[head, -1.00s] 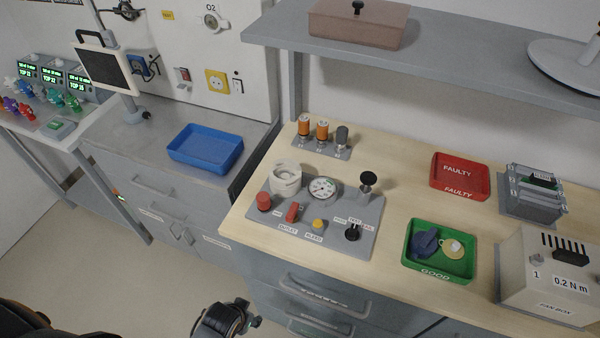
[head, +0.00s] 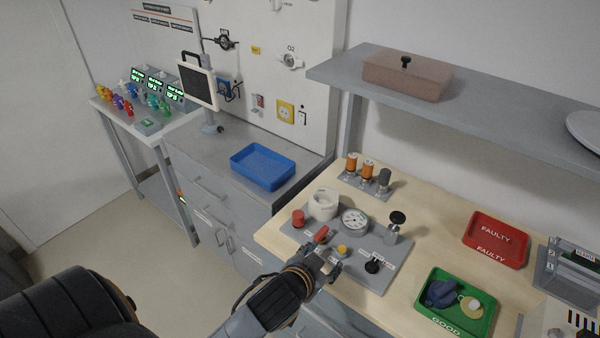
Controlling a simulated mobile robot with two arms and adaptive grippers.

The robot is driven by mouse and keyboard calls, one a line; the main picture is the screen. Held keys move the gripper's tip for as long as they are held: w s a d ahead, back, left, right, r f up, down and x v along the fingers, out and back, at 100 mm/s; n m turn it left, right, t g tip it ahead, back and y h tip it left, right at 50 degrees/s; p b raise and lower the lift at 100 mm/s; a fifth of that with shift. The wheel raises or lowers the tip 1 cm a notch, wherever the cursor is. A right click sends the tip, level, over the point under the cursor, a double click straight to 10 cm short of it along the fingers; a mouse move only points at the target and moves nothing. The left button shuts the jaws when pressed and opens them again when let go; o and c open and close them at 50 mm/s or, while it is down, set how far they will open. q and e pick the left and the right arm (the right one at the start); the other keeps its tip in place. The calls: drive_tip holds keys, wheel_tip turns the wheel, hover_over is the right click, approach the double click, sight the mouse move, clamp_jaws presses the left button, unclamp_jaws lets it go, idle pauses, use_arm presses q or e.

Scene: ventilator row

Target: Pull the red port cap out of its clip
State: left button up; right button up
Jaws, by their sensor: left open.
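A grey test panel (head: 296,242) lies on the wooden bench. On it, a slim red piece (head: 321,235) lies tilted near the front edge, and an upright red round piece (head: 298,217) stands at the left corner. I cannot tell for certain which is the port cap; the slim one seems to sit in a holder, whose details are too small to see. My left gripper (head: 327,263) is open, at the panel's front edge, just below the slim red piece and apart from it in the picture. My right gripper is not in view.
The panel also carries a white cup (head: 323,203), a gauge (head: 355,222), a yellow button (head: 343,250) and black knobs (head: 373,265). A red FAULTY tray (head: 490,255) and a green GOOD tray (head: 435,318) stand right. A shelf (head: 480,110) overhangs the bench's back.

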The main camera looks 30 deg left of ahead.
use_arm(q)
drive_tip(key=w+d+r+m+t+h, duration=0.3)
drive_tip(key=w+d+r+t, duration=0.15)
drive_tip(key=r, duration=0.55)
drive_tip(key=w+d+r+m+t+h, duration=0.4)
drive_tip(key=w+r, duration=0.1)
drive_tip(key=r, duration=0.4)
drive_tip(key=s+d+r+m+g+h, duration=0.25)
drive_tip(key=d+m+g+h, duration=0.35)
drive_tip(key=m, duration=0.3)
drive_tip(key=s+d+r+m+g+h, duration=0.1)
drive_tip(key=d+r+m+g+h, duration=0.2)
drive_tip(key=d+m+g+h, duration=0.4)
drive_tip(key=m+g+y, duration=0.2)
drive_tip(key=g+y, duration=0.5)
drive_tip(key=y, duration=1.2)
approach(298, 213)
wheel_tip(298, 213, down, 9)
drive_tip(key=p, duration=0.3)
drive_tip(key=shift+s+d, duration=0.15)
drive_tip(key=shift+s, duration=0.05)
drive_tip(key=shift+f+p, duration=0.35)
drive_tip(key=shift+f, duration=0.25)
